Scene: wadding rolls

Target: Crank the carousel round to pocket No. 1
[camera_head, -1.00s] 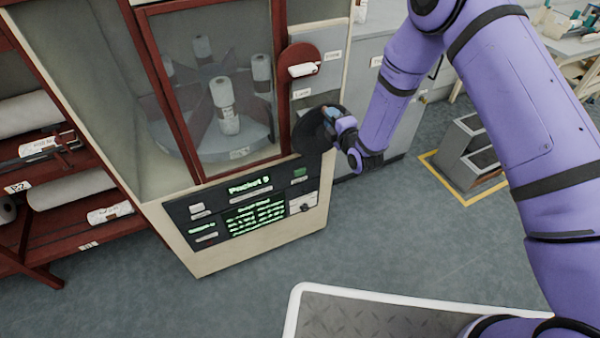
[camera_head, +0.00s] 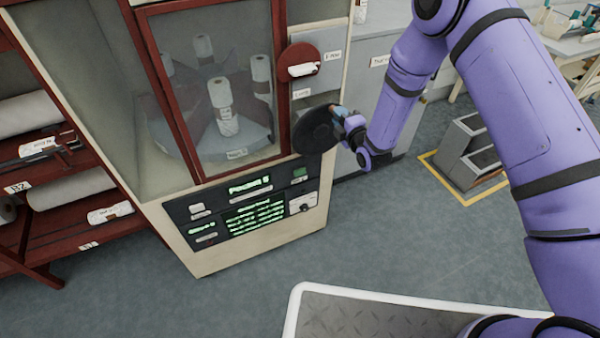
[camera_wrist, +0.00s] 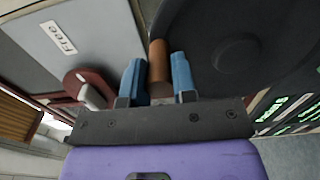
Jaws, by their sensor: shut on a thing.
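The carousel (camera_head: 176,139) sits behind the cabinet's glass door, with white rolls (camera_head: 224,107) standing in its pockets. The green display (camera_head: 250,186) reads "Pocket" and a number too blurred to read. The dark crank disc (camera_head: 313,131) is on the cabinet's right front, and also fills the top right of the wrist view (camera_wrist: 240,40). My gripper (camera_wrist: 159,85) is shut on the brown crank handle (camera_wrist: 158,58), its blue fingers on either side of it. In the head view, my gripper (camera_head: 338,116) is at the disc's upper right edge.
A red lever plate with a white handle (camera_head: 303,70) is above the crank. Red shelves (camera_head: 80,220) with rolls stand at the left. Grey step blocks (camera_head: 470,145) stand inside yellow floor tape at the right. The floor (camera_head: 400,235) before the cabinet is clear.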

